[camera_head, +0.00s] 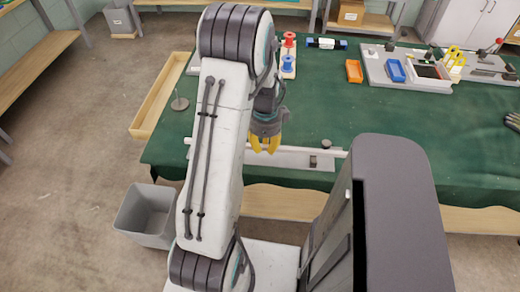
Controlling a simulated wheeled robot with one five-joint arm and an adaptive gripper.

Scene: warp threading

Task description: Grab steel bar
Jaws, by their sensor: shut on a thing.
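The steel bar (316,153) is a thin, light rod lying level along the near edge of the green-covered table. It passes behind my arm, and a short end shows left of it. My gripper (264,149), with yellow fingertips, points down and is shut on the bar right of my white arm link. The fingertips overlap the bar in the picture. Whether the bar touches the plate cannot be told.
Orange (354,71) and blue (395,71) trays and grey fixtures sit at the back right. A grey bin (147,215) stands on the floor at left. The table's middle is clear.

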